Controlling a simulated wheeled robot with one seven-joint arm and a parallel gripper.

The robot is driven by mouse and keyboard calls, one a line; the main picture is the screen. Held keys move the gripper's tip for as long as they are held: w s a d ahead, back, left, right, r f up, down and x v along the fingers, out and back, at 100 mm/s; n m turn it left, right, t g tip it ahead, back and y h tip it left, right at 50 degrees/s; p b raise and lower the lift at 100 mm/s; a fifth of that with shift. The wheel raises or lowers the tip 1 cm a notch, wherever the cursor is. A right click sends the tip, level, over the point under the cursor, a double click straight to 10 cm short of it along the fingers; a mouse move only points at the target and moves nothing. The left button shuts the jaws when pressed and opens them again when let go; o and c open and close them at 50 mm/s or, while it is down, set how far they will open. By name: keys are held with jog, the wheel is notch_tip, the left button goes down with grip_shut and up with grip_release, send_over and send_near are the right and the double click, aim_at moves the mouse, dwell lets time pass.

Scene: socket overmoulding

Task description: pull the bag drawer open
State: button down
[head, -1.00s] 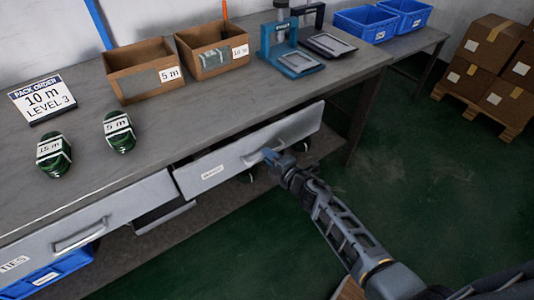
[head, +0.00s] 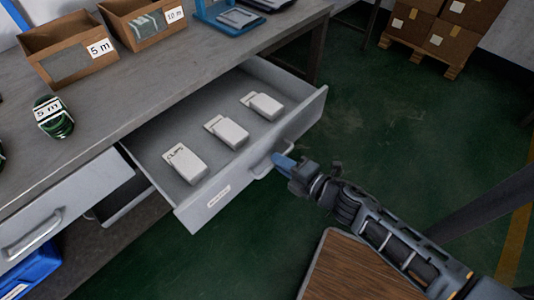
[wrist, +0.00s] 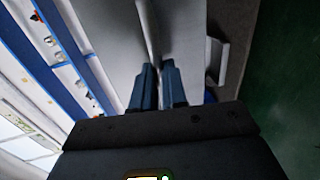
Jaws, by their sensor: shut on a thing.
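The bag drawer (head: 205,207) is pulled well out from under the bench in the head view, with a white label on its grey front. Three white packs (head: 228,132) lie in a row inside it. My gripper (head: 279,160) is at the drawer's handle (head: 262,168), shut on it, with its blue fingers at the bar. In the wrist view the two fingers (wrist: 157,68) are close together around the thin handle (wrist: 150,35). The fingertips hide part of the handle.
The bench (head: 150,85) carries cardboard boxes (head: 65,45), a green coil (head: 54,118) and a blue stand (head: 230,15). Another drawer (head: 65,205) at the left is shut. The green floor is open to the right, with stacked cartons (head: 440,25) behind.

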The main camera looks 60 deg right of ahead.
jog(key=shift+f+v, duration=0.2)
jog(key=shift+v, duration=0.8)
jog(key=c, duration=1.2)
grip_release()
jog(key=shift+s, duration=0.1)
jog(key=b+v, duration=0.1)
jog(key=v, duration=0.6)
jog(key=shift+s+a, duration=0.1)
jog(key=shift+s, duration=0.2)
jog(key=s+a+r+m+y+p, duration=0.1)
jog(key=s+a+r+m, duration=0.1)
jog(key=a+r+m, duration=0.2)
jog(key=s+a+r+m+y+p, duration=0.1)
jog(key=a+r+m, duration=0.4)
jog(key=r, duration=0.5)
jog(key=s+a+r+m+y+p, duration=0.1)
jog(key=s+a+r+m+y, duration=0.1)
jog(key=a+r+m, duration=0.3)
jog(key=shift+s+a+r+m+p, duration=0.2)
jog(key=shift+s+r, duration=0.1)
jog(key=shift+r, duration=0.45)
jog(key=shift+s+a+r+m+p, duration=0.1)
jog(key=shift+s+r+m+p, duration=0.15)
jog(key=shift+r, duration=0.45)
